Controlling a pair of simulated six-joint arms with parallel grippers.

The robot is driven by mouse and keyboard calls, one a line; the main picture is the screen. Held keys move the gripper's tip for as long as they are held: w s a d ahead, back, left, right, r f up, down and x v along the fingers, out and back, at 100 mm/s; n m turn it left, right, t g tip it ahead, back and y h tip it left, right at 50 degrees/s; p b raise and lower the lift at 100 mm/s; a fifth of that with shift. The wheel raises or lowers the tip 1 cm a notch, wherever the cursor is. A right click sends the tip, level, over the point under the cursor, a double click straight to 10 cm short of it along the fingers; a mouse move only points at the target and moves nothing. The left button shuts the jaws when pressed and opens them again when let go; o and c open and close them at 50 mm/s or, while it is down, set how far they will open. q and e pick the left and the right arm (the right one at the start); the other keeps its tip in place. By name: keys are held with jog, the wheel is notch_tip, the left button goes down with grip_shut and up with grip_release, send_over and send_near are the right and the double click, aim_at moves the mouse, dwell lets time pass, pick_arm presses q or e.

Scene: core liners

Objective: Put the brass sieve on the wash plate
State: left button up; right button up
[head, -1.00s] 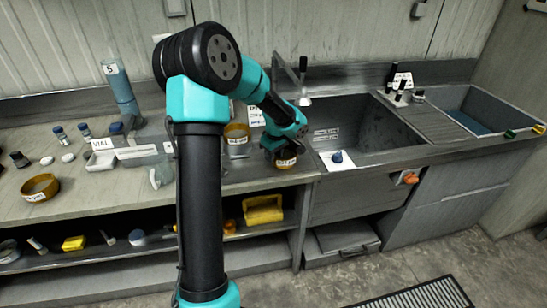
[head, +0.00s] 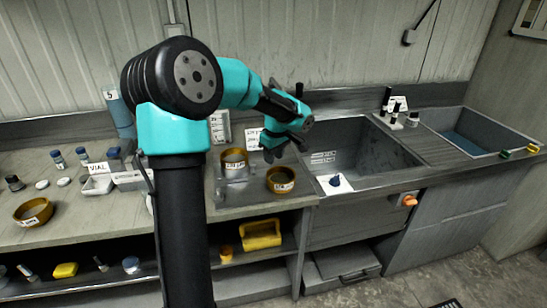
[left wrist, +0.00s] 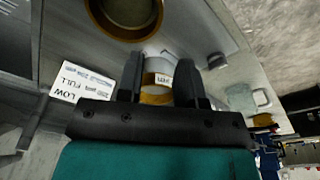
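A brass ring-shaped sieve with a white label (head: 281,181) sits upright on the grey surface (head: 262,197) just left of the sink. I cannot tell the wash plate's outline from that surface. My left gripper (head: 284,150) is above the sieve, apart from it and empty. In the left wrist view its two fingers (left wrist: 160,85) are spread. A large brass ring (left wrist: 125,14) shows beyond them at the top edge. A second labelled brass container (head: 234,160) stands to the left; a brass container (left wrist: 157,90) also shows between the fingers, farther off. My right gripper is not in view.
A third brass ring (head: 33,212) lies at the far left of the bench. The sink (head: 365,150), upright cards and a tap are close by.

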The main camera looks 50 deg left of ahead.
pick_arm(q)
jog(key=shift+f, duration=0.15)
jog(key=d+f+m, duration=0.1)
jog(key=d+f, duration=0.1)
jog(key=f, duration=0.1)
jog(key=w+d+f+m+h, duration=0.1)
jog(key=d+f, duration=0.2)
jog(key=f, duration=0.1)
jog(key=w+d+f+m+h, duration=0.1)
jog(key=d+f+m, duration=0.1)
jog(key=d+f, duration=0.1)
jog(key=shift+w+d+f, duration=0.1)
jog(key=shift+w+f, duration=0.15)
jog(key=shift+f, duration=0.5)
jog(key=s+d+f+m+h, duration=0.2)
jog(key=d+f+m, duration=0.3)
jog(key=d+f, duration=0.75)
jog(key=s+d+f+m+h, duration=0.1)
jog(key=s+d+f+m, duration=0.6)
jog(key=s+d+f, duration=0.4)
notch_tip(320, 180, down, 3)
jog(key=shift+s+d+r+t, duration=0.15)
jog(key=shift+s+t, duration=0.25)
jog(key=shift+s, duration=0.55)
